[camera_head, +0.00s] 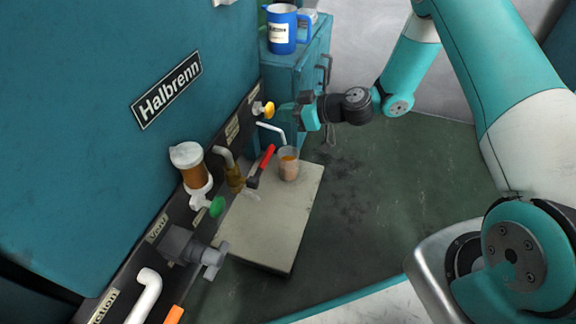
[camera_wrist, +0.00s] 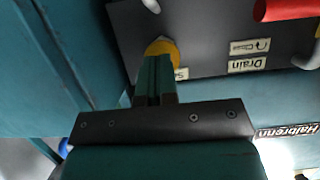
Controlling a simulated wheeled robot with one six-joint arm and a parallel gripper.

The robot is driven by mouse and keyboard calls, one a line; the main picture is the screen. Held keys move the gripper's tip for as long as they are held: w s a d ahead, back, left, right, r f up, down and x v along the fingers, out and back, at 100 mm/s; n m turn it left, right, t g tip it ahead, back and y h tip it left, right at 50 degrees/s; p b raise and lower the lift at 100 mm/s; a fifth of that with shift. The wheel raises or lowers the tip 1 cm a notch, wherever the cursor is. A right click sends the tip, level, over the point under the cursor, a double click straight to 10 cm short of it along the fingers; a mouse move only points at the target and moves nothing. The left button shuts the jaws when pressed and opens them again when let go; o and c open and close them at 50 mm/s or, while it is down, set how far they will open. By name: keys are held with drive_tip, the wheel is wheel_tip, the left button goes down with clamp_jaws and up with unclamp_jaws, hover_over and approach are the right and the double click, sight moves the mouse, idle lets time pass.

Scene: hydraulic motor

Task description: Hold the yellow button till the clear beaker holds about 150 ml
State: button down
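The yellow button (camera_head: 269,108) is on the dark strip along the teal machine, and it also shows in the wrist view (camera_wrist: 161,46). My gripper (camera_head: 281,107) is at the button, its fingers pointing at it. In the wrist view the fingers (camera_wrist: 156,62) are together with nothing between them, and the tips overlap the button. They look to be touching it; how far it is pressed I cannot tell. The clear beaker (camera_head: 288,165) stands upright on the pale slab below a bent white spout (camera_head: 271,129). It holds some orange-brown liquid; its marks are too small to read.
A red-handled lever (camera_head: 266,160), a brass tap (camera_head: 235,178), a green knob (camera_head: 217,206) and an amber-filled cup (camera_head: 192,166) are along the strip. The pale slab (camera_head: 262,232) is mostly bare. A blue jug (camera_head: 282,30) stands on the teal cabinet behind.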

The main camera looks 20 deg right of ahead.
drive_tip(key=shift+w+a, duration=0.55)
drive_tip(key=shift+a, duration=0.2)
idle(0.4)
drive_tip(key=s+d, duration=0.3)
drive_tip(key=d, duration=0.2)
drive_tip(key=shift+s, duration=0.3)
